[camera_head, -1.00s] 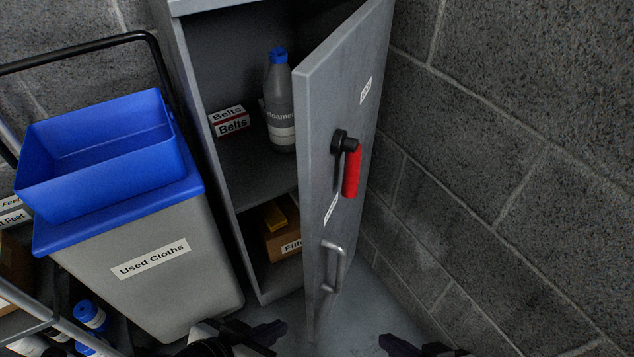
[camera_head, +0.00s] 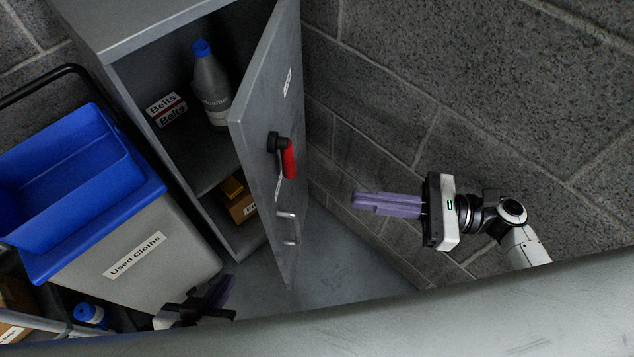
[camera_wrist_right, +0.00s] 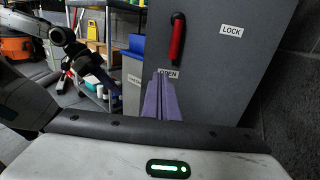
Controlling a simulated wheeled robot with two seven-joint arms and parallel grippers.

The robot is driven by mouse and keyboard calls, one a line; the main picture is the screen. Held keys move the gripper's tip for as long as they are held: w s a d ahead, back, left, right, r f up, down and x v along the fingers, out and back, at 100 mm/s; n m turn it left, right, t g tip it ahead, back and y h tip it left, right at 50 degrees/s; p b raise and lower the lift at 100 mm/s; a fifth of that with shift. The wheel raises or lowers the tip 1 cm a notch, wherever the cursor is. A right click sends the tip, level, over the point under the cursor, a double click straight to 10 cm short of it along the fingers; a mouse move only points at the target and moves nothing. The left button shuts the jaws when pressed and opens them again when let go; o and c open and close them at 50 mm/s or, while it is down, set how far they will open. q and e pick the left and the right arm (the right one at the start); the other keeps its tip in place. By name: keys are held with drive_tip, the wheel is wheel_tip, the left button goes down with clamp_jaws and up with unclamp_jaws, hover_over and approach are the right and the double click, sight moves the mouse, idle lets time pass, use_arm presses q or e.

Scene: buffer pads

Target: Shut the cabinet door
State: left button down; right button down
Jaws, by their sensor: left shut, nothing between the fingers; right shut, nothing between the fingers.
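The grey cabinet (camera_head: 90,39) stands with its door (camera_head: 258,117) swung open to the right. The door bears a red-handled lever (camera_head: 288,159) and, lower down, a metal bar handle (camera_head: 288,228). My right gripper (camera_head: 355,202) is shut and empty, to the right of the door and apart from it in the head view. In the right wrist view its fingers (camera_wrist_right: 160,80) point at the door face (camera_wrist_right: 232,75), below the red lever (camera_wrist_right: 177,38). My left gripper (camera_head: 222,288) is shut and empty, low in front of the cabinet, partly hidden by a grey surface.
A grey bin (camera_head: 190,245) labelled Used Cloths with a blue tub (camera_head: 75,170) stands left of the cabinet. A bottle (camera_head: 209,88) and Belts boxes (camera_head: 167,109) sit inside. A block wall (camera_head: 480,90) is at the right. Floor shows below the door.

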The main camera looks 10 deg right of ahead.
sight(273, 189)
use_arm(q)
drive_tip(key=shift+f, duration=0.2)
use_arm(e)
drive_tip(key=x, duration=1.3)
drive_tip(key=shift+w+a, duration=0.1)
drive_tip(key=shift+a, duration=0.25)
use_arm(q)
drive_tip(key=shift+r, duration=0.1)
use_arm(e)
drive_tip(key=shift+a, duration=0.1)
